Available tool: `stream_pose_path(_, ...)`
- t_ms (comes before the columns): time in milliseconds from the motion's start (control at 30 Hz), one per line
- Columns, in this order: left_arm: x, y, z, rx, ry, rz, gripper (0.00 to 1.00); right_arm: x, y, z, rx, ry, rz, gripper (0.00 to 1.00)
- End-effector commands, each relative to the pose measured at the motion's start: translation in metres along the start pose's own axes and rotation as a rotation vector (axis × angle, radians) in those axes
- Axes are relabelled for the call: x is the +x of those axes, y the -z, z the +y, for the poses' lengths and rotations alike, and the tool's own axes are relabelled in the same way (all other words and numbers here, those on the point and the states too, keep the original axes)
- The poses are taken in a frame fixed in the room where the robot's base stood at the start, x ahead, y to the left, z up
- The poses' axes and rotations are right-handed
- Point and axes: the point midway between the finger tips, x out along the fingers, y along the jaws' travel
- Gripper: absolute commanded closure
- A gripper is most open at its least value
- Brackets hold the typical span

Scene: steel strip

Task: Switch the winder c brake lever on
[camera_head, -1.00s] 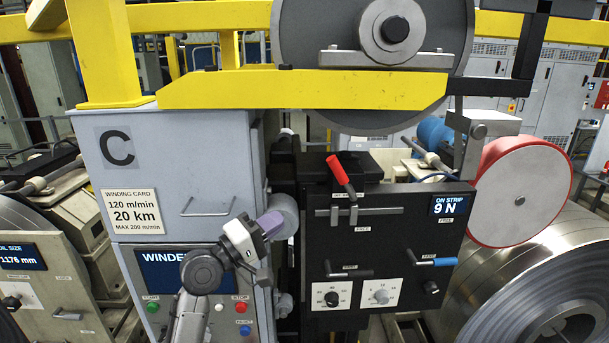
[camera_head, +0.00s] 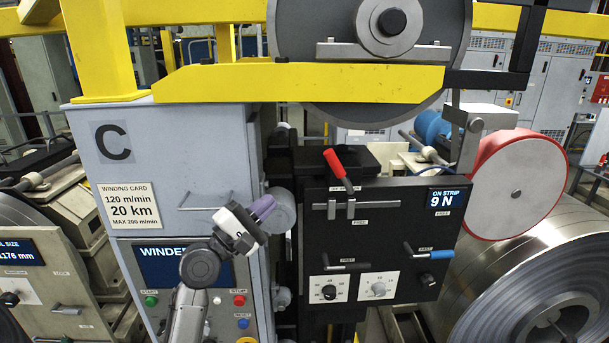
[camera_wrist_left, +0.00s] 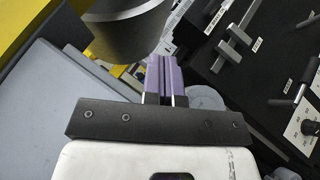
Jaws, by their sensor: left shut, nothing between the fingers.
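Winder C's black control panel (camera_head: 385,240) stands right of the grey cabinet marked C. Lower are a blue-handled lever (camera_head: 428,254) and a black-handled lever (camera_head: 346,266). My left gripper (camera_head: 263,206) is shut and empty in front of the cabinet's right edge, left of the panel and apart from the levers. Its purple fingers (camera_wrist_left: 166,80) are together in the left wrist view. My right gripper is out of view.
A yellow beam (camera_head: 300,83) and a large grey disc (camera_head: 370,35) overhang the panel. A grey roller (camera_head: 280,208) sits just behind my left gripper. A red-rimmed reel (camera_head: 515,185) and a steel coil (camera_head: 540,275) stand to the right. Space in front of the panel looks clear.

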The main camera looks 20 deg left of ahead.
Motion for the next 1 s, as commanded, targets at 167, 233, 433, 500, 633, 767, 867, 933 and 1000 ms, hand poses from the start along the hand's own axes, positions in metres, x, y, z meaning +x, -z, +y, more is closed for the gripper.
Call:
stream_pose_path(167, 0.019, -0.001, 0.003, 0.000, -0.001, -0.001, 1.00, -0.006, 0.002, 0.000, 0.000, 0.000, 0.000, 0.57)
stream_pose_path(233, 0.031, -0.001, 0.003, -0.001, 0.000, -0.002, 1.00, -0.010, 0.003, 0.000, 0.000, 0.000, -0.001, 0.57)
stream_pose_path(433, 0.070, -0.001, 0.003, -0.001, 0.001, -0.001, 1.00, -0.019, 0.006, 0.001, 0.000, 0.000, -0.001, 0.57)
stream_pose_path(500, 0.083, -0.001, 0.003, 0.000, 0.000, -0.001, 1.00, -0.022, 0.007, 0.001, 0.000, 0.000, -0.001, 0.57)
stream_pose_path(633, 0.103, -0.001, 0.002, -0.001, 0.001, -0.001, 1.00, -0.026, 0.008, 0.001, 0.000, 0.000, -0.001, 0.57)
stream_pose_path(767, 0.115, -0.016, 0.003, 0.000, 0.000, -0.001, 1.00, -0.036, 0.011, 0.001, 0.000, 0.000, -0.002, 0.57)
stream_pose_path(867, 0.120, -0.022, 0.002, 0.001, 0.001, -0.001, 1.00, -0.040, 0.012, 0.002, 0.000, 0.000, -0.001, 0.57)
stream_pose_path(933, 0.123, -0.025, 0.001, 0.001, 0.001, -0.001, 1.00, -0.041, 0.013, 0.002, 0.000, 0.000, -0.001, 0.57)
stream_pose_path(1000, 0.125, -0.027, 0.001, 0.001, 0.001, -0.001, 1.00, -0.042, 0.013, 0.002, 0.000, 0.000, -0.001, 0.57)
